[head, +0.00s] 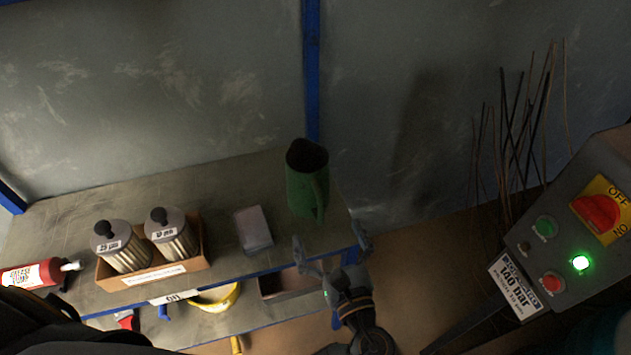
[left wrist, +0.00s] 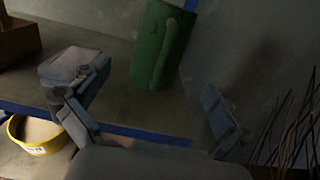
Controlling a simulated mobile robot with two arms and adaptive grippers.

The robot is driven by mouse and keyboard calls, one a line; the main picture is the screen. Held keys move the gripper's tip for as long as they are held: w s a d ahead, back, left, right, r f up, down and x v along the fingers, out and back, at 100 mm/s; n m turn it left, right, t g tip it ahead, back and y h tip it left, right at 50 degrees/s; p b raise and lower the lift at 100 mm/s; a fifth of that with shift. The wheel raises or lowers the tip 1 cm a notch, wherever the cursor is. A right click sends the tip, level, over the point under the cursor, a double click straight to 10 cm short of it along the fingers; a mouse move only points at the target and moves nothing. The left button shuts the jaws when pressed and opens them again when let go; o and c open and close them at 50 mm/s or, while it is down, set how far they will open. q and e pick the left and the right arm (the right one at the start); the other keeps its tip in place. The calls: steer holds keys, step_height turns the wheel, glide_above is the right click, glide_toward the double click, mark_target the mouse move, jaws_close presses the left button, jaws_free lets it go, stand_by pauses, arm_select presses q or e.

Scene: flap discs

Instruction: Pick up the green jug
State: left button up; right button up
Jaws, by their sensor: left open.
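The green jug (head: 300,188) stands upright near the right end of the shelf top, close to the blue post. Its handle faces the front. In the left wrist view the jug (left wrist: 158,45) is ahead, between the spread fingers and beyond their tips. My left gripper (head: 332,244) is open and empty, in front of the jug at the shelf's front right edge. In the left wrist view its fingers (left wrist: 158,92) are wide apart and do not touch the jug. My right gripper is not seen.
A grey box (head: 253,229) lies left of the jug. A yellow container (head: 215,297) sits on the lower shelf. A control box (head: 590,240) and thin rods stand at right.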

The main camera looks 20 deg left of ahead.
mark_target(311, 184)
arm_select(q)
steer(key=x, duration=0.6)
steer(key=shift+w+a, duration=0.15)
steer(key=x, duration=0.2)
steer(key=p+x, duration=0.1)
steer(key=x, duration=0.1)
steer(key=shift+w+r, duration=0.2)
steer(key=shift+r, duration=0.2)
steer(key=shift+w+a+f, duration=0.1)
steer(key=shift+w+a, duration=0.15)
steer(key=shift+w, duration=0.15)
steer(key=c, duration=1.6)
steer(key=shift+r, duration=0.3)
